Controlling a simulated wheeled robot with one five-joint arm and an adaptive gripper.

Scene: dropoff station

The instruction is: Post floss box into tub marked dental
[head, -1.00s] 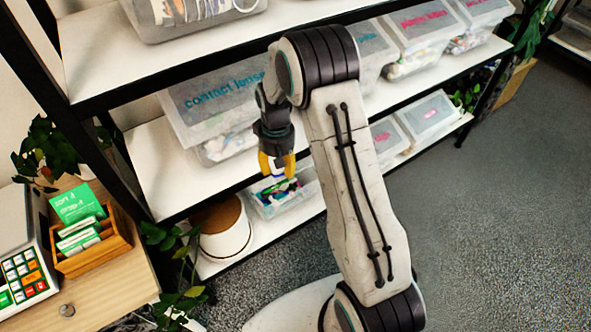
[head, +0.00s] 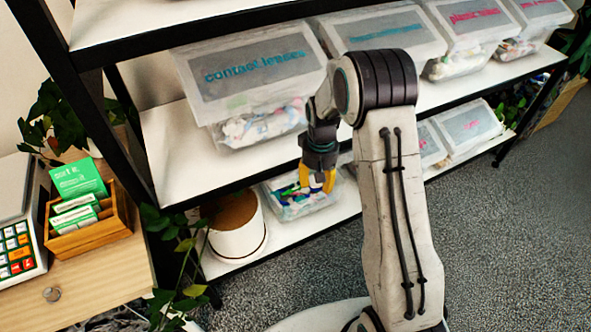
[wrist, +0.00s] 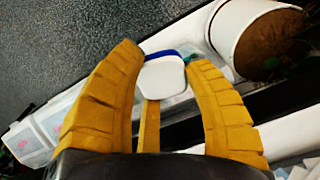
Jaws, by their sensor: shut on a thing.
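My gripper (head: 316,188) has yellow fingers pointing down in front of the lower shelf. In the wrist view my gripper (wrist: 166,60) is shut on the floss box (wrist: 162,76), a small white rounded box with a blue edge. An open clear tub (head: 287,212) with colourful brush-like items stands on the bottom shelf, behind and just below the fingers. Its label does not show, so I cannot tell whether it is marked dental. The fingers overlap it in the picture; their distance from it is unclear.
A lidded contact lenses tub (head: 250,75) stands on the shelf above. More lidded tubs (head: 472,38) stand to the right. A white pot (head: 237,232) sits left of the open tub. A wooden card box (head: 95,235) is on the counter. The floor at right is clear.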

